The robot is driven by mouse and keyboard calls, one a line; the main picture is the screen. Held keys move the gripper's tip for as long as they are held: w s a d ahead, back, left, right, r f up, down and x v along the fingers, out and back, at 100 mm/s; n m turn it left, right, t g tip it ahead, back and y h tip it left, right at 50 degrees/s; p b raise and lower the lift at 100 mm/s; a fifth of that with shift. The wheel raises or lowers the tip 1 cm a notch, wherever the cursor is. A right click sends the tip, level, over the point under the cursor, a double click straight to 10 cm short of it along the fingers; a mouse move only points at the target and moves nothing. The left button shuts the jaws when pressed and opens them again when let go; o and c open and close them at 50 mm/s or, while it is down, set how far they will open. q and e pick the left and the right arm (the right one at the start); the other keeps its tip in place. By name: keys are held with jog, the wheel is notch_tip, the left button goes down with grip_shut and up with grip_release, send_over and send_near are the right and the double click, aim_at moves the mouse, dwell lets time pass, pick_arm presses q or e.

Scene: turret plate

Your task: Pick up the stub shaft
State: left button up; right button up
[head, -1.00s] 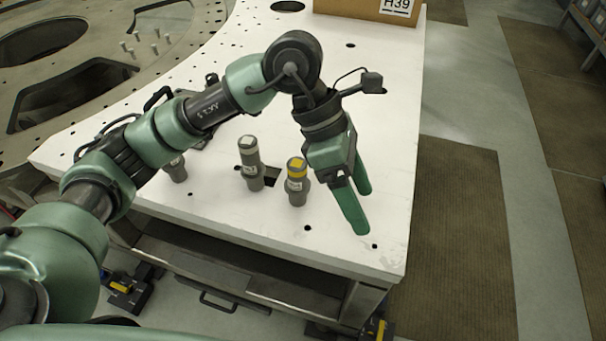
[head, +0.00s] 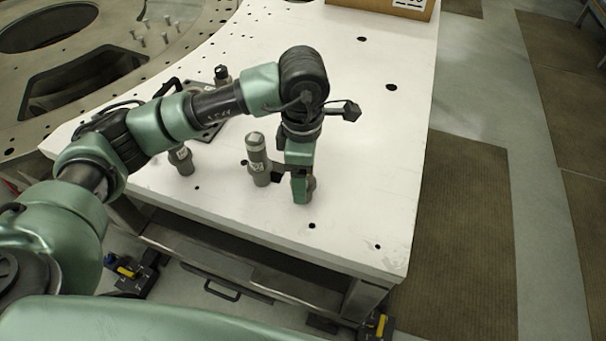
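Several grey, stepped stub shafts stand upright on the white table. One shaft (head: 258,160) with a pale top and label stands just left of my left gripper. Another shaft (head: 181,161) stands farther left, partly behind my arm. My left gripper (head: 301,190) points down at the place of the third shaft, which had a yellow top and band earlier. Only a grey sliver of that shaft (head: 312,185) shows beside the green finger; the rest is hidden. I cannot tell whether the fingers touch or close on it. My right gripper is not in view.
The white table (head: 360,200) is clear to the right of the gripper, with small dark holes. A cardboard box (head: 385,8) stands at the back edge. A dark fixture (head: 215,120) lies behind my arm. A large round metal plate (head: 120,70) is at upper left.

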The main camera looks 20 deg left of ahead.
pick_arm(q)
jog(key=shift+f, duration=0.15)
jog(key=shift+c, duration=0.6)
grip_shut()
jog(key=shift+w, duration=0.1)
jog(key=shift+r, duration=0.2)
